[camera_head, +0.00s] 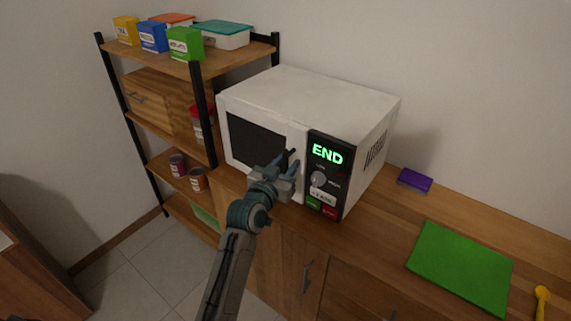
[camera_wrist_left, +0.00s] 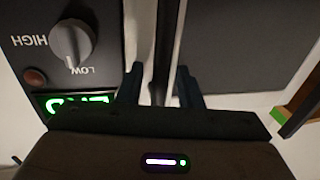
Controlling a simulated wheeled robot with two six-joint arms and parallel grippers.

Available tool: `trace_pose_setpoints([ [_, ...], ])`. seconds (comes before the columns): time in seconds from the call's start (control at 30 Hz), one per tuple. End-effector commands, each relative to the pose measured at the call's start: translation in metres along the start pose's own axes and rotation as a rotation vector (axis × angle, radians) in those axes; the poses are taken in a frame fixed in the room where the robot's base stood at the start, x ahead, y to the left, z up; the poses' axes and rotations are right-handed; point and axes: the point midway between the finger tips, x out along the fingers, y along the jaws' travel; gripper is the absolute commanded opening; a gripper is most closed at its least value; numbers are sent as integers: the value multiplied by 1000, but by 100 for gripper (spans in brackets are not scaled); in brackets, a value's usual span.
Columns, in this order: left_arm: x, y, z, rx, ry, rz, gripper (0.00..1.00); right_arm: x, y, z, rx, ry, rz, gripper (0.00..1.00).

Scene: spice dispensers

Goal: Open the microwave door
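The white microwave (camera_head: 300,92) stands on the wooden counter, with its dark-windowed door (camera_head: 255,137) shut. Its panel display (camera_head: 327,154) reads END in green. My left gripper (camera_head: 289,160) is at the door's right side, next to the control panel. In the left wrist view, the two dark fingers of my left gripper (camera_wrist_left: 160,86) are apart, on either side of a narrow upright bar (camera_wrist_left: 165,45) that looks like the door handle. Whether a finger touches the bar is unclear. The control knob (camera_wrist_left: 71,43) is left of the fingers there. My right gripper is not in view.
A shelf rack (camera_head: 205,115) with boxes and jars stands close to the left of the microwave. A green board (camera_head: 461,267), a purple sponge-like block (camera_head: 414,180) and a yellow utensil (camera_head: 541,299) lie on the counter at the right. The floor in front is clear.

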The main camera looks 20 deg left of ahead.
Motion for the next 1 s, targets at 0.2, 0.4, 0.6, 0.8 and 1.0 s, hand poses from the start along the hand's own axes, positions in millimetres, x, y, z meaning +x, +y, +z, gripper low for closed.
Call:
trace_pose_setpoints([
  [0.2,0,0,0,0,0,0,13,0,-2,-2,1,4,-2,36],
  [0.4,0,0,0,0,0,0,0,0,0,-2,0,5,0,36],
  [0.6,-3,-1,1,1,1,9,0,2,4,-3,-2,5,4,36],
  [0.8,-17,-7,3,4,1,63,0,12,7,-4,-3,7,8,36],
  [1.0,-43,-17,5,9,-1,176,0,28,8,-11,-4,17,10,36],
])
